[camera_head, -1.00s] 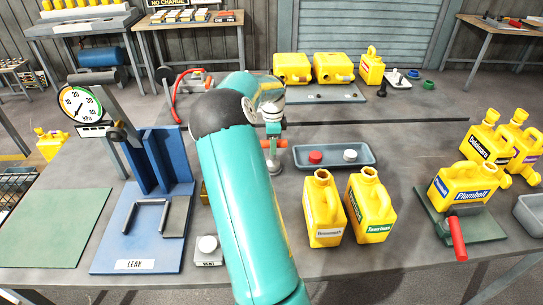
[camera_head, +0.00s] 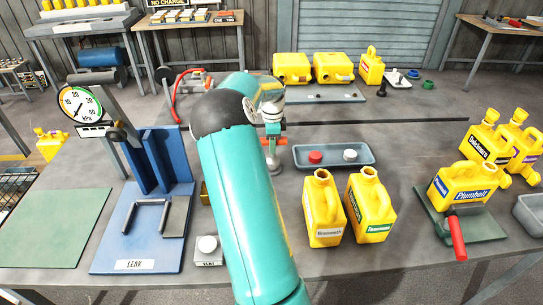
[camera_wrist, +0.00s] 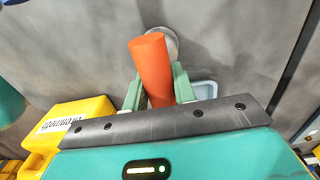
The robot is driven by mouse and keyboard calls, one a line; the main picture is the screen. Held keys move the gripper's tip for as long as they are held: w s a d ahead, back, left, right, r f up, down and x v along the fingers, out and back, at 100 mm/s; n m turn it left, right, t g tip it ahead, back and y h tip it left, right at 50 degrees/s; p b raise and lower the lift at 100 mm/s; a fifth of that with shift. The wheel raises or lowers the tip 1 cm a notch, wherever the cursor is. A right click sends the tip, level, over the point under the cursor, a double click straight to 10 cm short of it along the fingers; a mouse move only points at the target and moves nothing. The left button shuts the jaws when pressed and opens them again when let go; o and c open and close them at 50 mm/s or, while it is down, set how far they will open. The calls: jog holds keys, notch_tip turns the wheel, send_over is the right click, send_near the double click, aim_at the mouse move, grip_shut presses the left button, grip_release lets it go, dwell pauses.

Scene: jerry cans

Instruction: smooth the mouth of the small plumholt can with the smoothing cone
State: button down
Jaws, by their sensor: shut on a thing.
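My gripper (camera_head: 273,140) is at the middle of the bench, well left of that can. In the wrist view my gripper (camera_wrist: 158,92) is shut on an orange handle (camera_wrist: 152,62), seemingly the smoothing cone's. A pale round metal piece (camera_wrist: 162,44) shows behind the handle; whether it joins the handle I cannot tell.
Two upright yellow cans (camera_head: 323,210) (camera_head: 370,205) stand between my gripper and the clamp. More yellow cans (camera_head: 489,138) stand at the far right. A blue leak stand (camera_head: 150,220) is left.

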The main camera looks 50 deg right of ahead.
jog(key=shift+r, duration=3)
jog(key=shift+s+a, duration=0.1)
